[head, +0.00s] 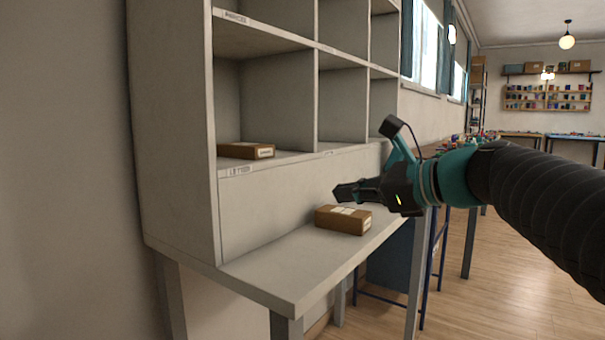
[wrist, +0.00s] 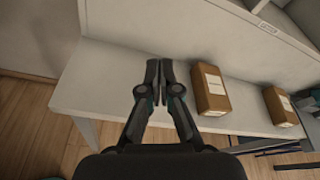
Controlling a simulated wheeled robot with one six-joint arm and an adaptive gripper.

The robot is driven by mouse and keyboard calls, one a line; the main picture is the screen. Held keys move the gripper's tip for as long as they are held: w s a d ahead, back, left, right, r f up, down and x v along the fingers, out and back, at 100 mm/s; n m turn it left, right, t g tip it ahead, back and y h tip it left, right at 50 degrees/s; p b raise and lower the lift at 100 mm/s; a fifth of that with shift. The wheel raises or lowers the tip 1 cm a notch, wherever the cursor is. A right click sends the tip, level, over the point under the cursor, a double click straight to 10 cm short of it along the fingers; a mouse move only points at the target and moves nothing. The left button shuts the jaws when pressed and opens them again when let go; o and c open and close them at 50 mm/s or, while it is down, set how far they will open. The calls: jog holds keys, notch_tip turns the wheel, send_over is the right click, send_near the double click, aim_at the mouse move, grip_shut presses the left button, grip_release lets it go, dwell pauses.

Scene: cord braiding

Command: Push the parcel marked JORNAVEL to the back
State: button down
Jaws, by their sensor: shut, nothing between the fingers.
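My gripper (head: 346,192) is shut and empty, held in the air above the ledge in front of the shelf unit. In the wrist view its fingertips (wrist: 160,64) are together, left of a brown parcel with a pale label (wrist: 210,88) and apart from it. A second brown parcel (wrist: 280,106) lies farther right on the ledge. In the head view one parcel (head: 343,220) shows on the ledge below my gripper. Another parcel (head: 247,151) lies in the lower left compartment. The writing on the parcels is too small to read, so I cannot tell which is marked JORNAVEL.
The pale ledge (head: 285,275) runs along the foot of the shelf unit (head: 175,130), with a bare stretch at its left end. An upright panel (head: 270,200) closes the ledge's back. Dividers split the compartments above. A blue box (head: 390,258) stands under the ledge.

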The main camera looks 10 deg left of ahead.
jog(key=w+a+r+m+y+b, duration=0.1)
jog(key=w+a+r+m+y, duration=0.15)
jog(key=r, duration=0.25)
jog(key=m, duration=0.1)
send_near(267, 149)
jog(key=shift+y, duration=0.35)
jog(key=x, duration=0.7)
jog(key=shift+w+a+f+b, duration=0.1)
jog(key=shift+f+b, duration=0.25)
